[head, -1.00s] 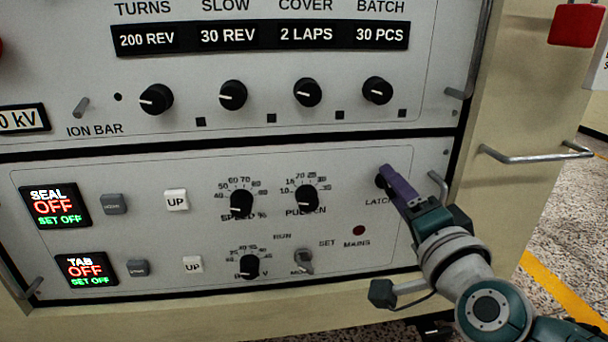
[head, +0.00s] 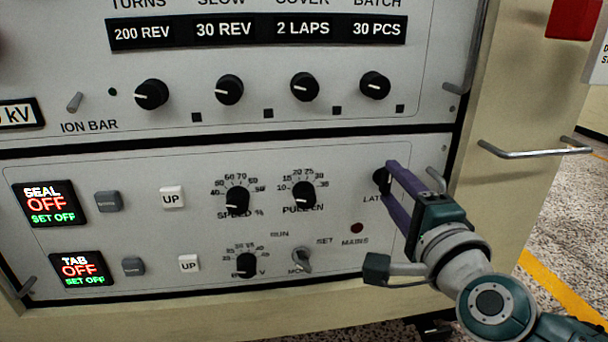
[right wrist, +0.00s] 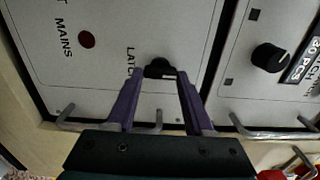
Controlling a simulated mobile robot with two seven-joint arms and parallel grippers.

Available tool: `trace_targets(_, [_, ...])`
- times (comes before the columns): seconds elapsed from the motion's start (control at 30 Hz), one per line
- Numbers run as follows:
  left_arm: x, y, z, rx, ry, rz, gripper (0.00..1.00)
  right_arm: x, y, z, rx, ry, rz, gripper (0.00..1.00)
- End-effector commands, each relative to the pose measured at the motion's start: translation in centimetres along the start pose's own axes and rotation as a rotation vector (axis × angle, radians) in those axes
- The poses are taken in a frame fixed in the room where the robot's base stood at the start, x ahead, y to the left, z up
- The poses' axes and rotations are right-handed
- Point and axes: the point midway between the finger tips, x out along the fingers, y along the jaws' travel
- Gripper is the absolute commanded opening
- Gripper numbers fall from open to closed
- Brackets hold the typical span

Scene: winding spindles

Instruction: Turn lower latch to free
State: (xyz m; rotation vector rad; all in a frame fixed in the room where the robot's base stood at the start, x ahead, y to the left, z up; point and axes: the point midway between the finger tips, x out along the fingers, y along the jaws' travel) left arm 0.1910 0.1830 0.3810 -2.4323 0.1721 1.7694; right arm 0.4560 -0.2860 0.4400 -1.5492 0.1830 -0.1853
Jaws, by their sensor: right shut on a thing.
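The lower latch (head: 380,178) is a small black knob at the right end of the lower grey panel, with the partly covered label LATCH beside it. It also shows in the right wrist view (right wrist: 158,66), between my fingertips. My right gripper (head: 389,184) has purple fingers, one above the other in the head view, shut on the knob's sides. The same gripper shows in the right wrist view (right wrist: 159,76) with a finger on each side of the knob. The fingers hide part of the knob in the head view. My left gripper is not in view.
A metal handle (head: 436,180) stands just right of the latch, close to my gripper. A dark red MAINS lamp (head: 357,228) and a key-like mode switch (head: 302,260) are lower left. A long rail (head: 535,153) sticks out of the cabinet side at right.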

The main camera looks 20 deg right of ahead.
Motion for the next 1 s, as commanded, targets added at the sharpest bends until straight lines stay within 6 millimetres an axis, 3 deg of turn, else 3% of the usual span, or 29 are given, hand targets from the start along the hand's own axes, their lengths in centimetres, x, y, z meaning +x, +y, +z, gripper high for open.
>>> trace_targets(0.27, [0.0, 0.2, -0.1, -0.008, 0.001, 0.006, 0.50, 0.0, 0.0, 0.0, 0.005, 0.000, 0.001, 0.00])
trace_targets(0.3, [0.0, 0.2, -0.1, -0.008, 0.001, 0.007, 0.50, 0.0, 0.0, 0.0, 0.005, 0.000, 0.001, 0.57])
trace_targets(0.53, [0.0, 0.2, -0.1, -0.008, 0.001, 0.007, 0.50, 0.0, 0.0, 0.0, 0.003, 0.001, 0.000, 0.82])
trace_targets(0.83, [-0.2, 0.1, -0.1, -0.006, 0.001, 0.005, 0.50, -0.4, -0.1, 0.0, 0.000, 0.000, 0.001, 0.82])
trace_targets(1.0, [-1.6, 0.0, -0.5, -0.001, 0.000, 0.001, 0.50, -3.0, -0.3, 0.0, -0.001, -0.001, 0.004, 0.82])
